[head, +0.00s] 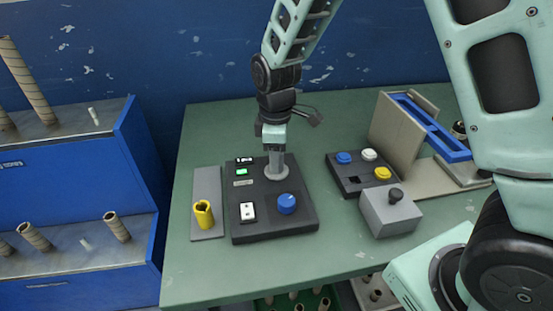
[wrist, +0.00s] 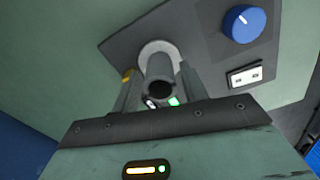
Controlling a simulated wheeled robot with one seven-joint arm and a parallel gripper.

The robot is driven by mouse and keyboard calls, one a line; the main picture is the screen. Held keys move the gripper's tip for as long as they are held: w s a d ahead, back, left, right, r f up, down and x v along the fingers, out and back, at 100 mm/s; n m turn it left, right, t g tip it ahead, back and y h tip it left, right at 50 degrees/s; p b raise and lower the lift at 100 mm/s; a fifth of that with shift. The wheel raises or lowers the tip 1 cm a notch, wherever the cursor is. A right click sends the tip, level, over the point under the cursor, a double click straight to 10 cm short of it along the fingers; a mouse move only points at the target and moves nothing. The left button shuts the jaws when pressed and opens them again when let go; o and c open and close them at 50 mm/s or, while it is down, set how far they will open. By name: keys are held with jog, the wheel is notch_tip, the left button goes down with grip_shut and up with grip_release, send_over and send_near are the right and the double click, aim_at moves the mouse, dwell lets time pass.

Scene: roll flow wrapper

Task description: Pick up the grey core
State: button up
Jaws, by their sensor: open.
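The grey core (head: 277,161) stands upright on a round light-grey base on the black control panel (head: 262,230). In the wrist view the grey core (wrist: 159,68) shows its dark open end toward the camera. My gripper (head: 274,138) is above the panel, pointing down over the core's top. In the wrist view my gripper's fingers (wrist: 160,92) are apart, one on each side of the core. I cannot tell whether either finger touches it.
The panel carries a blue knob (head: 286,203) and a white switch (head: 247,211). A button box (head: 350,183) and a grey box (head: 390,215) are to the right. The front of the green table is clear.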

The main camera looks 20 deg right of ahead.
jog(key=shift+f, duration=0.7)
jog(key=c, duration=0.8)
